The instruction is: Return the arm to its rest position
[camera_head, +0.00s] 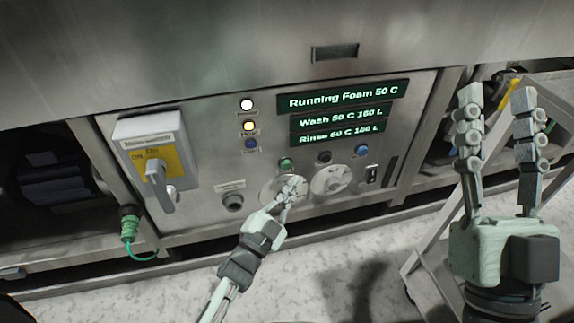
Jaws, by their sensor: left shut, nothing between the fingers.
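My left gripper (290,192) is in front of the washer's control panel (215,100). Its fingers are together with nothing between them. The fingertips overlap the left round dial (270,190) in the picture; I cannot tell whether they touch it. My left arm reaches up from the bottom edge of the view. My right gripper (497,100) stands at the right with its two fingers pointing up and well apart. It is open and empty. The left dial is partly hidden behind the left gripper.
A second dial (332,180) sits right of the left gripper. A power switch box (157,150) with a lever is at the panel's left. A metal frame (432,247) stands behind the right gripper. Pale floor lies below the panel.

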